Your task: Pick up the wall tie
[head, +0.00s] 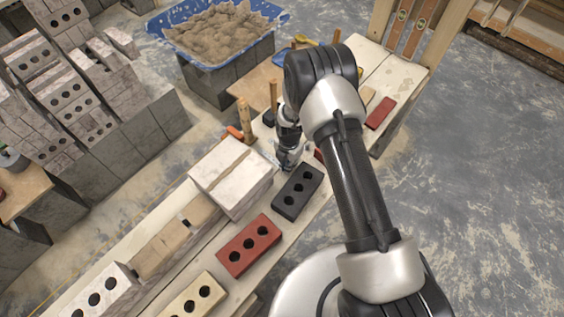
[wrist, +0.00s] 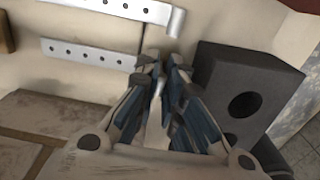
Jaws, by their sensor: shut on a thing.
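Two pale metal wall ties, flat strips with several holes, show in the wrist view. The upper wall tie (wrist: 115,8) has a bent right end and lies apart from my fingers. The lower wall tie (wrist: 92,53) runs right up to my fingertips, where its right end is hidden. My gripper (wrist: 164,66) points down at the bench with its fingers close together, shut on that lower tie as far as I can tell; the fingers cover the grip itself. In the head view my gripper (head: 287,164) is low over the bench, and the ties are too small to make out.
A dark holed brick (head: 298,191) stands close to the right of my gripper. A pale block (head: 232,175) is close on the left. A red holed brick (head: 249,246) lies nearer. A blue tub of mortar (head: 165,31) stands behind. Wooden-handled tools (head: 246,118) stand beyond.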

